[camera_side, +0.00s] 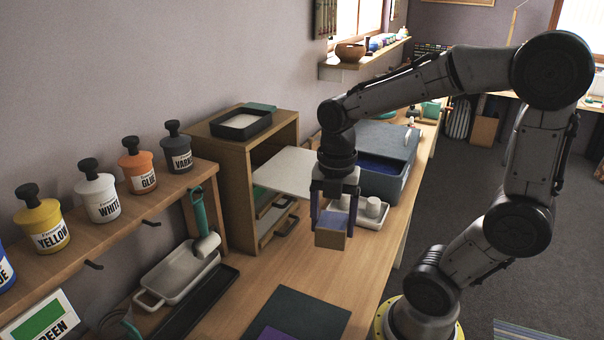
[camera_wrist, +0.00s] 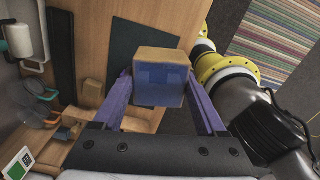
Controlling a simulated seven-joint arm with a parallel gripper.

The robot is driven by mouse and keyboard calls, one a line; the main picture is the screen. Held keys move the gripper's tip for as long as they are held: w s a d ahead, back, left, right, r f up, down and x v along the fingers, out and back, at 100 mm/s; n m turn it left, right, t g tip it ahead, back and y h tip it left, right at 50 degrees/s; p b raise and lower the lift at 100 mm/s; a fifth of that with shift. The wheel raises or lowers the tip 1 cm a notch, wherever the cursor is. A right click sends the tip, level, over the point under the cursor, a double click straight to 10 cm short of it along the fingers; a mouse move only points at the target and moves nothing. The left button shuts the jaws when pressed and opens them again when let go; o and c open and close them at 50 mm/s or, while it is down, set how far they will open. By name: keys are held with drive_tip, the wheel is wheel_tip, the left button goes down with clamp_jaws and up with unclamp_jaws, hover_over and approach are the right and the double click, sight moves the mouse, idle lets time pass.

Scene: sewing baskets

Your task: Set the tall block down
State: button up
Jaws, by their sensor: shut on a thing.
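The tall block (camera_side: 331,238) is tan at its lower end and blue higher up. My gripper (camera_side: 333,212) points down and is shut on it, with one dark finger on each side. In the wrist view the block (camera_wrist: 158,85) sits between my purple-looking fingers, its tan end away from the palm and its blue side facing the camera. The block seems upright and held above the wooden worktop (camera_side: 285,268). The exact gap below it is hard to judge.
A dark flat mat (camera_side: 308,312) lies on the worktop in front. A wooden cabinet (camera_side: 234,195) with an open front stands left of the block. A blue-grey box (camera_side: 378,178) and a white tray with cups (camera_side: 372,208) are behind. Bare worktop lies between cabinet and mat.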

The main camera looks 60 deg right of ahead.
drive_tip(key=w+d+r+m, duration=0.2)
drive_tip(key=w+d+r, duration=0.1)
drive_tip(key=d+r, duration=1.1)
approach(308, 172)
drive_tip(key=shift+s+f, duration=0.2)
drive_tip(key=shift+s, duration=0.35)
drive_tip(key=shift+s+f, duration=0.2)
drive_tip(key=shift+s, duration=0.35)
drive_tip(key=f, duration=0.3)
drive_tip(key=shift+w+d+f, duration=0.2)
drive_tip(key=shift+w+d, duration=0.15)
drive_tip(key=shift+w, duration=0.05)
drive_tip(key=shift+f, duration=0.4)
drive_tip(key=shift+f, duration=0.15)
drive_tip(key=o, duration=1.4)
